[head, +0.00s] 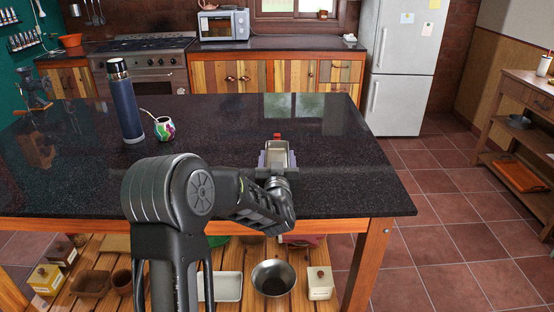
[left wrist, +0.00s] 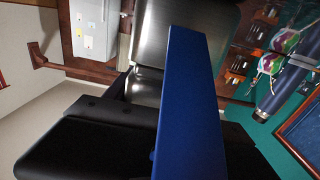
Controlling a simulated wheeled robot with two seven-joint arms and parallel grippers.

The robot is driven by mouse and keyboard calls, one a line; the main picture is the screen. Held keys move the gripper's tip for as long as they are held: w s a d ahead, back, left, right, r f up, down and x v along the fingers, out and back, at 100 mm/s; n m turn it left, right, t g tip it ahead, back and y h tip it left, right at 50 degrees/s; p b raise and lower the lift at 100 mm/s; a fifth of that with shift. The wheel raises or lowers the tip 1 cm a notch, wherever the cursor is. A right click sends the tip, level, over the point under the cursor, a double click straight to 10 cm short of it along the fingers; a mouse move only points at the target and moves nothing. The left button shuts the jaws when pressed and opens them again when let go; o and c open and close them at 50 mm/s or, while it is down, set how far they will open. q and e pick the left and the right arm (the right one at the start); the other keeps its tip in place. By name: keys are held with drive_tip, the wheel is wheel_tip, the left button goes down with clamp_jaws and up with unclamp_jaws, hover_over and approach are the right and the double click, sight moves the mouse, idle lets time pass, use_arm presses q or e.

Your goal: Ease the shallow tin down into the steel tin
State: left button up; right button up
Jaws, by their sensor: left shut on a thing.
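The steel tin (head: 277,146) stands on the dark counter ahead of my left gripper (head: 277,168), a small open rectangle with a pale rim. Its steel side fills the upper middle of the left wrist view (left wrist: 186,40). In that view a long flat blue piece (left wrist: 188,105), seemingly the shallow tin, lies between my black fingers. My left gripper is shut on it. In the head view my wrist hides much of it, and only bluish-grey edges show beside the steel tin. I cannot tell whether the two tins touch. My right gripper is not in view.
A small red thing (head: 277,136) shows just behind the steel tin. The counter to the right is clear.

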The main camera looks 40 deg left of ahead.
use_arm(q)
drive_tip(key=shift+s+a+f+b, duration=0.1)
drive_tip(key=shift+f+b, duration=0.25)
drive_tip(key=shift+f, duration=0.45)
drive_tip(key=o, duration=1.1)
drive_tip(key=shift+o, duration=0.8)
drive_tip(key=shift+w+a, duration=0.15)
drive_tip(key=shift+w, duration=0.05)
drive_tip(key=shift+o, duration=1.3)
drive_tip(key=shift+r, duration=0.15)
drive_tip(key=shift+r, duration=0.1)
drive_tip(key=shift+b+v, duration=0.7)
drive_tip(key=shift+v, duration=3.25)
